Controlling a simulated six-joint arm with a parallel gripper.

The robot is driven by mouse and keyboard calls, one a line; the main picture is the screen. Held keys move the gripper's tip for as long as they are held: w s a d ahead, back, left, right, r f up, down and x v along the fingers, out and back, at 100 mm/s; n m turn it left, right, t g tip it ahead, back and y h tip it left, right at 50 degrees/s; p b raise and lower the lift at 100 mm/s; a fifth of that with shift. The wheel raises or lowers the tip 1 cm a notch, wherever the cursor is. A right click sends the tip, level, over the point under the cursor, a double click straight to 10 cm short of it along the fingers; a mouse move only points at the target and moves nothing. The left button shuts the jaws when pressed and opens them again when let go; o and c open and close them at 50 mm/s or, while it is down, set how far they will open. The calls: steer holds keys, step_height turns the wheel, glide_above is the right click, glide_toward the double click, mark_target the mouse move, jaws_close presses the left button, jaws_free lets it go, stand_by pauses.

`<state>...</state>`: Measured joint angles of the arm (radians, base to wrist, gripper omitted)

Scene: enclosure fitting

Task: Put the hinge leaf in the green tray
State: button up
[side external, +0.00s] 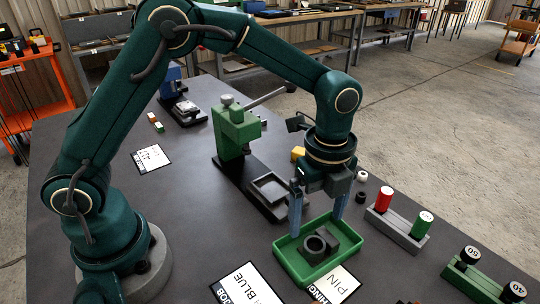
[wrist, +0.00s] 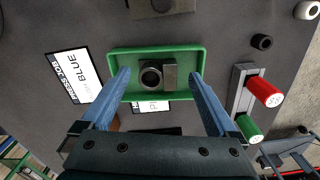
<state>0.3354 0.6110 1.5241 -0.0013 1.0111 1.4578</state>
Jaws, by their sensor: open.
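The green tray (side external: 284,262) stands on the dark bench, and it also shows in the wrist view (wrist: 120,58). In it lie a dark round ring (side external: 314,247) and a grey block (wrist: 169,77) beside it. I cannot tell if these are one part or two; they look like the hinge leaf. My gripper (side external: 318,226) is open above the tray, pointing down. In the wrist view its two blue fingers (wrist: 160,76) are spread on either side of the ring and block, with nothing between the tips held.
A green press (side external: 236,128) with a dark base stands behind the tray. A grey stand (side external: 396,229) with red and green cylinders is to the right. Another green stand (side external: 470,285) is at front right. Printed cards (side external: 246,286) lie near the tray. A small black ring (wrist: 262,42) lies nearby.

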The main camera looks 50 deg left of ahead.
steer(key=s+a+r+n+t, duration=0.1)
steer(key=a+r+n, duration=0.1)
steer(key=r, duration=0.4)
steer(key=s+a+r+n, duration=0.1)
steer(key=r+n, duration=0.1)
steer(key=r, duration=0.4)
steer(key=s+a+f+n+t, duration=0.1)
steer(key=s+a+n+t, duration=0.3)
steer(key=s+a+n, duration=0.3)
steer(key=shift+s+a+f+n+t, duration=0.25)
steer(key=shift+s+n, duration=2)
steer(key=shift+n, duration=2.55)
steer(key=shift+r, duration=0.1)
